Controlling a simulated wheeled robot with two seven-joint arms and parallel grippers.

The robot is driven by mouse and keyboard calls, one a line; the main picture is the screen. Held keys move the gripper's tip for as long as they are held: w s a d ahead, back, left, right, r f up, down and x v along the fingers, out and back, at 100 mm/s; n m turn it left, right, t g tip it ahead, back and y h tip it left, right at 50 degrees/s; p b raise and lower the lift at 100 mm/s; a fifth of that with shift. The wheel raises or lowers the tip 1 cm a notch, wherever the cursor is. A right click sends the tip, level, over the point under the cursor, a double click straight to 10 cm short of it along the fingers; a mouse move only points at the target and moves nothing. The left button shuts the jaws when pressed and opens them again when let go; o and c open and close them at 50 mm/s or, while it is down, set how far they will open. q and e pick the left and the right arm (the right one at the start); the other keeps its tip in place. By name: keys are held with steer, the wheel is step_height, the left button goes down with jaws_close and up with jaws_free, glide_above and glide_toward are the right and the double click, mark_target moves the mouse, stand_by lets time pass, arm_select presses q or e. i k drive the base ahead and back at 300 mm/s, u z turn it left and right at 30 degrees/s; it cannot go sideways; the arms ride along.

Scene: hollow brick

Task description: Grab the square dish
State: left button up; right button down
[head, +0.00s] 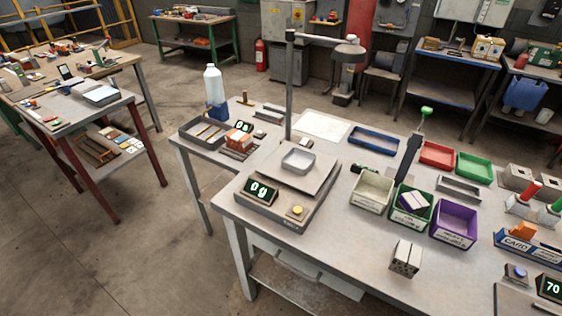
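The square dish (297,161) is a small grey open tray with rounded corners. It sits flat on the plate of the weighing scale (318,171), at the left part of the workbench. It looks empty. The scale's display (260,190) has glowing digits, and a yellow button (297,210) is on its front. Neither of my grippers is in view, and nothing touches the dish.
A grey post (289,90) with an arm stands just behind the scale. Right of it are a cream bin (372,192), a green bin (411,205) and a purple bin (454,222). A hollow brick (405,258) stands near the front edge.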

mark_target(299, 160)
steer(key=u, duration=0.65)
steer(key=k, duration=0.85)
steer(key=z, duration=1.55)
